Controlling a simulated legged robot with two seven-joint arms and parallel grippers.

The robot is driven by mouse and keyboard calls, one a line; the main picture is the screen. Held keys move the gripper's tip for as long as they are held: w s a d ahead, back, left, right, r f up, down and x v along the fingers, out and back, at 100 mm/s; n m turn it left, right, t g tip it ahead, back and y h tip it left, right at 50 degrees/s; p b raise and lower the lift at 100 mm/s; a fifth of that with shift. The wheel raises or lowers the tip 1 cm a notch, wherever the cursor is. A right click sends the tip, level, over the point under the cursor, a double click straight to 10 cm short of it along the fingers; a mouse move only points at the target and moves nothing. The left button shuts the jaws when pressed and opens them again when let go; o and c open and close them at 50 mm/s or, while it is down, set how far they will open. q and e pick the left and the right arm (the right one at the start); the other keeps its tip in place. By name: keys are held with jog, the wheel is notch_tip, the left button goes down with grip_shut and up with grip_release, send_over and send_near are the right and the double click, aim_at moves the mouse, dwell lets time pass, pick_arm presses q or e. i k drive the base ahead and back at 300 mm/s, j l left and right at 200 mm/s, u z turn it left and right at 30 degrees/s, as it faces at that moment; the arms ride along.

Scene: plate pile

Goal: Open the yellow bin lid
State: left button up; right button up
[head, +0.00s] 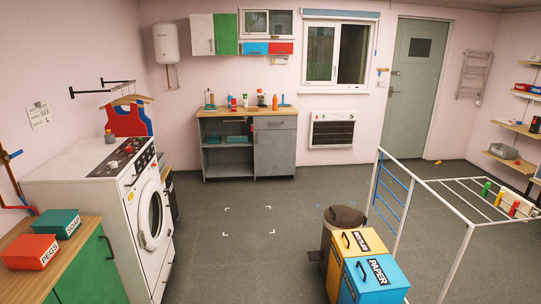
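The yellow bin (341,275) stands on the floor at the lower right of the head view. Its yellow lid (375,240) looks shut and has a dark handle and a black label with white lettering. A blue bin with a lid labelled PAPER (387,276) stands right beside it, nearer to me. A brown-grey round-topped bin (343,217) stands just behind the yellow one. Neither of my grippers is in view.
A white drying rack (466,229) stands right of the bins. A washing machine (143,215) and a green cabinet (95,270) with boxes line the left side. A workbench (274,150) stands at the back. The middle floor (250,222) is clear.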

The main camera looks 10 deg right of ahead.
aim_at(361, 242)
jog(key=i+l+u, duration=0.1)
jog(key=i, duration=2.45)
jog(key=i+z, duration=0.35)
jog(key=i+j+z, duration=0.1)
jog(key=i+z, duration=0.25)
jog(key=i+j+z, duration=0.2)
jog(key=i+z, duration=0.15)
jog(key=i+l+z, duration=0.1)
jog(key=i+z, duration=0.15)
jog(key=z, duration=0.25)
jog(key=i+z, duration=0.25)
jog(key=z, duration=0.25)
jog(key=i+j+z, duration=0.1)
jog(key=i+z, duration=0.15)
jog(key=z, duration=0.2)
